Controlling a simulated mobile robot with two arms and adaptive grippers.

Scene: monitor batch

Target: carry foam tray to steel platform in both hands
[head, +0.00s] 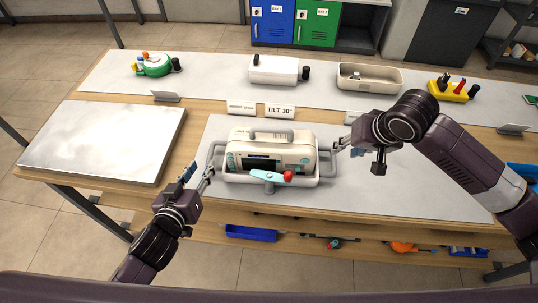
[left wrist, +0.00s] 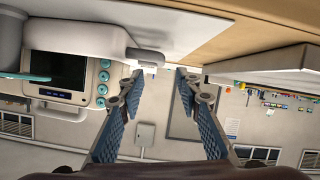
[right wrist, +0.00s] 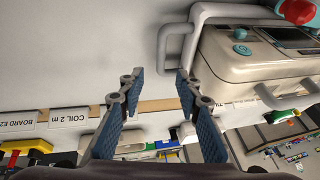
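The foam tray (head: 232,179) is a pale grey tray with a handle at each side, on the workbench mat. A cream monitor (head: 262,150) with a dark screen sits in it, and a teal lever with a red knob shows at its front. The steel platform (head: 100,140) is a broad silver slab at the left. My left gripper (head: 209,172) is open and empty beside the left handle (left wrist: 148,57). My right gripper (head: 338,149) is open and empty beside the right handle (right wrist: 165,45). Neither gripper's fingers are closed on a handle.
A "TILT 30°" sign (head: 280,110) stands behind the tray. A back shelf holds a green device (head: 153,66), a white box (head: 274,69), a beige bin (head: 369,78) and a yellow block (head: 450,91). The platform top is clear. The mat right of the tray is mostly bare.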

